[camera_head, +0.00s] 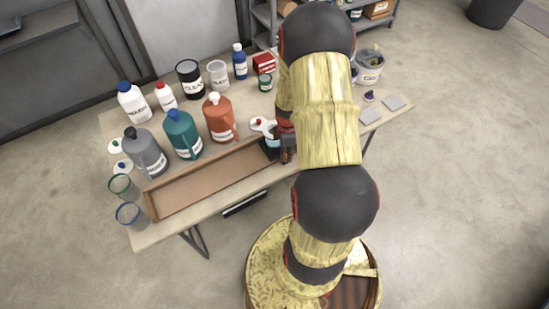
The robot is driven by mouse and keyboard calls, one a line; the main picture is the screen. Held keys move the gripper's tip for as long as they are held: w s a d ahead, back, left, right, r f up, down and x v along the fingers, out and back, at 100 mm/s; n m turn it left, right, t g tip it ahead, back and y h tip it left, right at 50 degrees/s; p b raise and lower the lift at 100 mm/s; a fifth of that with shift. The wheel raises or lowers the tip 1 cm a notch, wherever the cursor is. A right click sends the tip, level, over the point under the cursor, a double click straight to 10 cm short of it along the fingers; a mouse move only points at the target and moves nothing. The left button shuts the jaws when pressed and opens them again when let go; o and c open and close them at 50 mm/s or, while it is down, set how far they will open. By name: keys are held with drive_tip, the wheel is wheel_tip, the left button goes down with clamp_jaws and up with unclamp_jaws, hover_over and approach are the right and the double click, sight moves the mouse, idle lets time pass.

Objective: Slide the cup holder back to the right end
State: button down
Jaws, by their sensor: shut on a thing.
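A long shallow wooden tray (152,203) runs along the front of the table. A small dark piece with a pale blue part, which looks like the cup holder (271,144), is at the tray's right end. My gripper (281,150) is at that end, shut on this piece; my arm hides much of both. Whether a cup sits in the holder cannot be told. Two clear cups, one with a green rim (122,187) and one with a blue rim (131,214), stand at the table's left edge, beside the tray's left end.
Behind the tray stand a grey jug (145,151), a teal jug (184,135) and an orange jug (220,119). More bottles and tubs stand behind. A white spoon-like item (262,125) lies near the gripper. The tray's middle and left are empty.

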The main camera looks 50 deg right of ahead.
drive_tip(key=shift+s+d, duration=0.15)
drive_tip(key=shift+d, duration=0.3)
drive_tip(key=c, duration=2.1)
unclamp_jaws()
drive_tip(key=shift+o, duration=0.9)
drive_tip(key=shift+s+d, duration=0.1)
drive_tip(key=shift+d, duration=0.1)
drive_tip(key=shift+a, duration=0.1)
wheel_tip(320, 180, up, 12)
